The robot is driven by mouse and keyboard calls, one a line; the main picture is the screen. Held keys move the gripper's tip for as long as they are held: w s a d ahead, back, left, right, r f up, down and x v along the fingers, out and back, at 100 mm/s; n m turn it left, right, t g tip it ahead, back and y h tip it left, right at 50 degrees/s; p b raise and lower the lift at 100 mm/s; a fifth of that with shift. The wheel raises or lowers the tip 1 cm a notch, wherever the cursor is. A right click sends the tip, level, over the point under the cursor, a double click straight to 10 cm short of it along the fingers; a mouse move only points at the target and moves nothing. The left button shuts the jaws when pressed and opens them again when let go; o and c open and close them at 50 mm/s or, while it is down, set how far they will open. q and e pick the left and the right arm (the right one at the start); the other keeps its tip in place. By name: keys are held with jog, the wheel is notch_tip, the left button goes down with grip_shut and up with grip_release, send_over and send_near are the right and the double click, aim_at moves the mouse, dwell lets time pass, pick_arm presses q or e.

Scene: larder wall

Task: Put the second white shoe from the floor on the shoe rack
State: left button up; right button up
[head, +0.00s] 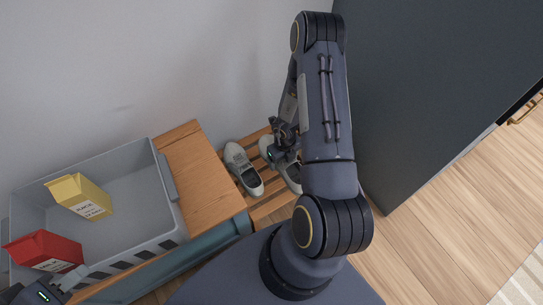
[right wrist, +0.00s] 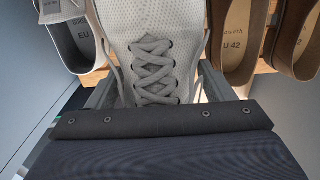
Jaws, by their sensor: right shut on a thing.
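A white shoe (head: 243,168) rests on the slatted wooden shoe rack (head: 268,208) in the head view. A second white shoe (head: 292,176) is just right of it, partly hidden by my right arm. My right gripper (head: 284,143) is shut on this second shoe. In the right wrist view the held white shoe (right wrist: 158,55) fills the middle, laces showing, with a finger on each side. I cannot tell whether its sole touches the slats. My left gripper (head: 66,281) is at the bottom left, by the grey crate; its jaw opening is unclear.
The grey crate (head: 168,190) on the wooden bench (head: 207,180) holds a yellow carton (head: 80,196) and a red carton (head: 45,252). A dark panel (head: 430,80) stands right of the rack.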

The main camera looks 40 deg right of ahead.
jog(key=w+f+b, duration=0.1)
jog(key=w+f, duration=0.1)
jog(key=w+f+b, duration=0.1)
jog(key=w+f, duration=0.1)
jog(key=w, duration=0.1)
jog(key=w+d+f+b, duration=0.1)
jog(key=w+f, duration=0.2)
jog(key=shift+w+f+b, duration=0.15)
jog(key=shift+f+b, duration=0.4)
jog(key=shift+f, duration=1.15)
jog(key=shift+f, duration=0.1)
jog(key=o, duration=1.2)
